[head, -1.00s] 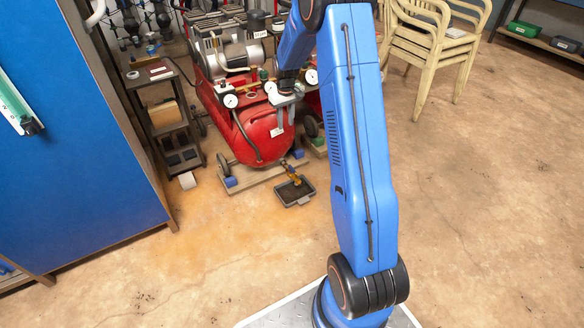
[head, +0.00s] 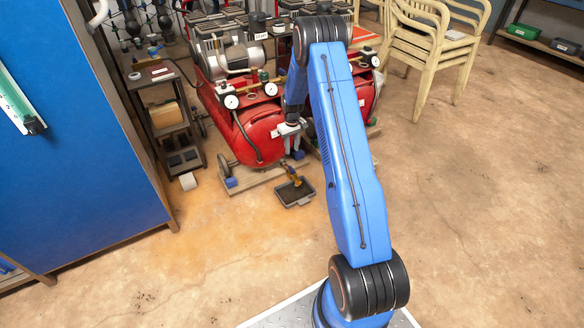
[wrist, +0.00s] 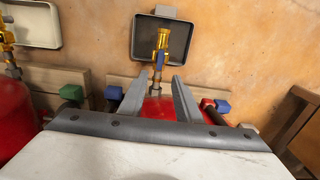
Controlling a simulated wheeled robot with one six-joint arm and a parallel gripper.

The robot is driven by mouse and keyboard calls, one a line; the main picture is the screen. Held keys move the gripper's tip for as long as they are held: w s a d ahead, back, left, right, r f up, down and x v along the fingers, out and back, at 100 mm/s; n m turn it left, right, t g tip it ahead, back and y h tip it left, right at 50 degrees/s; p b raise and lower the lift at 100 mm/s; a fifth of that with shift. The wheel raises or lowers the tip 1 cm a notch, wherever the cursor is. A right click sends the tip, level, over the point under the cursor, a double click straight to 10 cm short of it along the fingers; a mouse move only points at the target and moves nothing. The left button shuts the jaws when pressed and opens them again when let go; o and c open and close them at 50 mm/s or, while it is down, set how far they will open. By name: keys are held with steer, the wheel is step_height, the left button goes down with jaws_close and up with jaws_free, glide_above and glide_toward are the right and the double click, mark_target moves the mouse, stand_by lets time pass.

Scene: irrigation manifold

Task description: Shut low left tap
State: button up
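A brass tap (wrist: 162,45) with a blue lever (wrist: 159,60) sticks out over a dark drip tray (wrist: 178,46) in the wrist view. The lever looks roughly in line with the tap body. In the head view the same tap (head: 293,177) is low at the end of the red tank (head: 255,135), above its tray (head: 305,196). My gripper (wrist: 157,82) is open and empty. Its fingers point toward the tap, which appears between and beyond the tips; I see no contact. In the head view my gripper (head: 292,143) is just above the tap.
A second brass tap (wrist: 6,38) with a pale tray (wrist: 35,25) is at the left of the wrist view. Blue (wrist: 113,93) and green (wrist: 73,93) blocks sit by the tank supports. A dark shelf stand (head: 165,120) is left of the tank. Floor in front is clear.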

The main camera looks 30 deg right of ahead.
mark_target(292, 169)
step_height(292, 169, down, 13)
steer(key=shift+f, duration=0.1)
stand_by(0.4)
jaws_close()
